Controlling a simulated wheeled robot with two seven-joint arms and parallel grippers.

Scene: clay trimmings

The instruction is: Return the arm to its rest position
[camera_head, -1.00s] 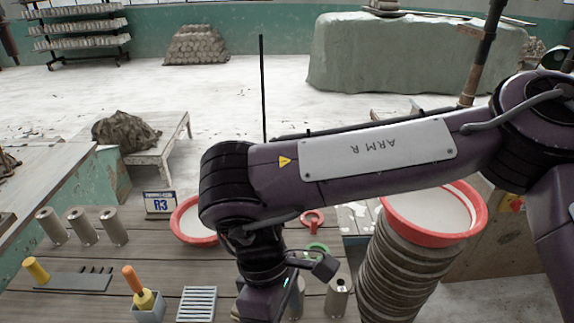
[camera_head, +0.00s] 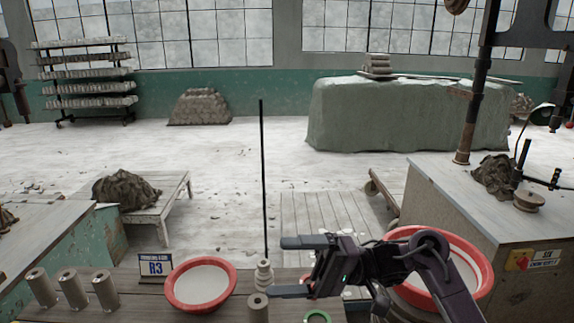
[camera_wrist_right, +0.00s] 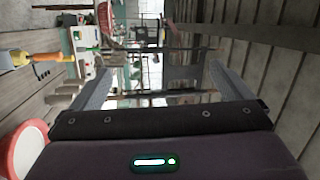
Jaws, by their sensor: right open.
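My right arm (camera_head: 443,272) comes in from the lower right in the head view, folded low in front of the red-rimmed basin on the right. Its gripper (camera_head: 277,267) points left with the two fingers spread apart, one above the other. A pale ribbed piece (camera_head: 263,275) shows near the fingertips; I cannot tell whether it is between them or behind. In the right wrist view the open fingers (camera_wrist_right: 162,82) stand apart with nothing held between them. My left gripper is not in view.
A red-rimmed basin (camera_head: 232,282) sits on the table beside the R3 sign (camera_head: 155,268). Several grey cylinders (camera_head: 73,290) stand at left. Another red-rimmed basin (camera_head: 480,263) is partly hidden behind my arm. A thin black pole (camera_head: 263,180) rises near the gripper.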

